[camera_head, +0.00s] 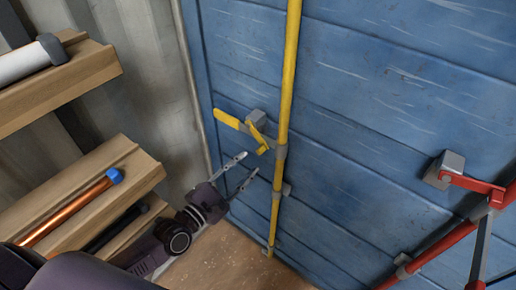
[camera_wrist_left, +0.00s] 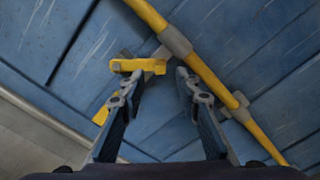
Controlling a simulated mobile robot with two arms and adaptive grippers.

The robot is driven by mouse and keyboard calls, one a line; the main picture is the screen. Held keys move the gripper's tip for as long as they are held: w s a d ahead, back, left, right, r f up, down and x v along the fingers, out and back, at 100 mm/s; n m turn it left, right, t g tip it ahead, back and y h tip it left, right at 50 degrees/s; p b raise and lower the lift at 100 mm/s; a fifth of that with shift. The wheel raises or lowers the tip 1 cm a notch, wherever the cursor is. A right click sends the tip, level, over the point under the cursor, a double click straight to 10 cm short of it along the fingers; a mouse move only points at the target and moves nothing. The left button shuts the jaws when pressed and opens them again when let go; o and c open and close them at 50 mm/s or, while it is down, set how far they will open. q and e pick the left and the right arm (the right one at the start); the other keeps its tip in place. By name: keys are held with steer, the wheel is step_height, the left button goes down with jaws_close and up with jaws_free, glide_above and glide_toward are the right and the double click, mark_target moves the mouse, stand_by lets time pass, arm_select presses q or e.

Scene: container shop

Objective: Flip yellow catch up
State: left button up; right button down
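The yellow catch (camera_head: 257,134) sits by a grey bracket on the blue container door, just left of the upright yellow bar (camera_head: 288,80). A yellow handle piece (camera_head: 227,118) extends left from it. In the left wrist view the catch (camera_wrist_left: 138,66) lies just beyond the left fingertip, with part of the handle behind that finger. My left gripper (camera_head: 249,163) is open and empty, just below the catch in the head view; its fingers (camera_wrist_left: 158,76) are spread apart. Whether a fingertip touches the catch cannot be told. My right gripper is out of view.
Wooden shelves (camera_head: 95,88) on the left hold a white cylinder (camera_head: 24,62) and an orange rod with a blue cap (camera_head: 72,208). A red bar with a red handle (camera_head: 470,184) is on the door at right. The brown floor below is clear.

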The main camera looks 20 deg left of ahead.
mark_target(260, 153)
arm_select(q)
steer(key=shift+p+x, duration=0.6)
steer(key=shift+x, duration=2.55)
steer(key=shift+c, duration=0.5)
jaws_close()
